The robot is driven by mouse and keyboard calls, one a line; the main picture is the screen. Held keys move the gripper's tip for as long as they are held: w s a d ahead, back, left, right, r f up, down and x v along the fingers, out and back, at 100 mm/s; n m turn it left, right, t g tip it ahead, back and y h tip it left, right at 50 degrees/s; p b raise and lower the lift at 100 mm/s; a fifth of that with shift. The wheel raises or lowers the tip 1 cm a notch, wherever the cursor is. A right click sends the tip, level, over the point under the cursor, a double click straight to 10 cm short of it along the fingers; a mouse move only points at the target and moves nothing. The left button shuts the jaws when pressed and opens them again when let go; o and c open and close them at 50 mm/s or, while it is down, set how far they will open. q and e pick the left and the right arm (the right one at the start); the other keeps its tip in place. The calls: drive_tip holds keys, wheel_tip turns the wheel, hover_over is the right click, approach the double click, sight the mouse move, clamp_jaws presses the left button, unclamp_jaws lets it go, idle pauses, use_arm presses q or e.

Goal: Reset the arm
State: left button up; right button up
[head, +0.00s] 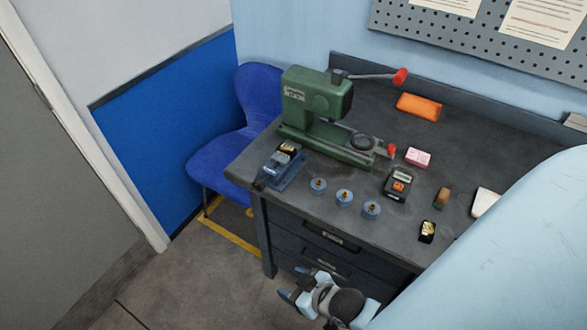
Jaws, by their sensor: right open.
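My right gripper (304,286) is open and empty, low in front of the dark bench's drawers (325,247). It is below the bench top and apart from everything on it. My pale blue right arm fills the lower right of the head view and hides part of the bench. My left gripper is not in view.
The bench top (310,180) holds a green machine (318,100) with red-knobbed levers, a blue fixture (285,168), several small blue round pieces (344,197), an orange block (419,107) and a dark boxy device (398,184). A blue chair (235,150) stands left. Floor in front is clear.

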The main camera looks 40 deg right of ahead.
drive_tip(key=shift+r, duration=0.1)
wheel_tip(320, 180, up, 7)
drive_tip(key=p, duration=0.8)
drive_tip(key=shift+d+r, duration=0.15)
drive_tip(key=shift+d, duration=0.05)
drive_tip(key=shift+r, duration=0.2)
drive_tip(key=shift+o, duration=0.3)
drive_tip(key=shift+f, duration=0.1)
idle(0.6)
drive_tip(key=shift+a, duration=0.1)
